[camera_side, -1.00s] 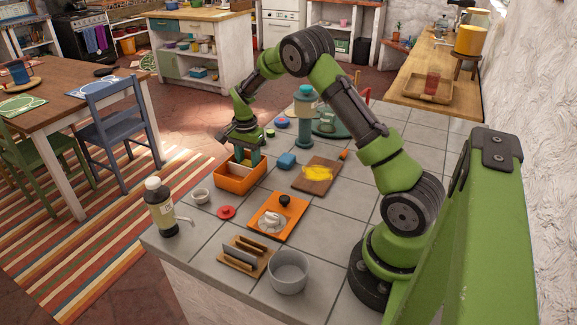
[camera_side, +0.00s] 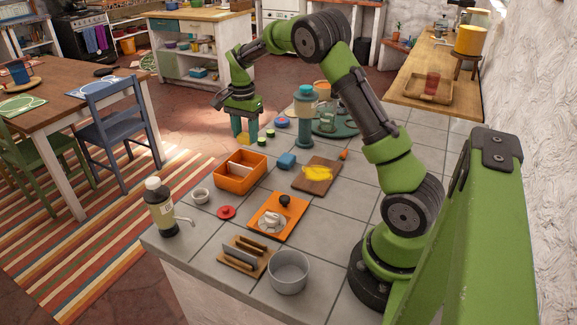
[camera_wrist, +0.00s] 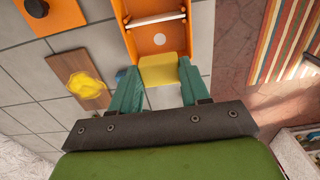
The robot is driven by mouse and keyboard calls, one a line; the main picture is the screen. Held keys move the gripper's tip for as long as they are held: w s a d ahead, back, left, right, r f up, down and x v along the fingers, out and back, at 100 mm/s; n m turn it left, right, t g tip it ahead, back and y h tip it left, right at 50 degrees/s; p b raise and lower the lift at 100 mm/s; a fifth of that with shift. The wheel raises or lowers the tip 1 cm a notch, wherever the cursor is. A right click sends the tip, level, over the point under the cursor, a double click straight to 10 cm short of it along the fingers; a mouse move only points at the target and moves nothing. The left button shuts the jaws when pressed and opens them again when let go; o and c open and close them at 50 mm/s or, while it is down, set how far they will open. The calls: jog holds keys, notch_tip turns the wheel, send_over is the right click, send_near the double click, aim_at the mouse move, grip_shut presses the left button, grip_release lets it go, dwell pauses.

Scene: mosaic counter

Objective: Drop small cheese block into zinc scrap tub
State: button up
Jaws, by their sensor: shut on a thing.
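The small cheese block (camera_wrist: 158,72) is a pale yellow block between the two teal fingers of my gripper (camera_wrist: 155,88) in the wrist view. My gripper is shut on it. The zinc scrap tub (camera_side: 289,283) is a round grey open tub at the near edge of the counter, well apart from my gripper. It is not in the wrist view.
A divided orange box (camera_side: 232,188) stands between gripper and tub. An orange board (camera_side: 288,233) with a black knob, a wooden rack (camera_side: 262,263) and a brown board (camera_side: 330,171) with a yellow item lie nearby.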

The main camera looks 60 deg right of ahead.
jog(key=shift+r, duration=0.3)
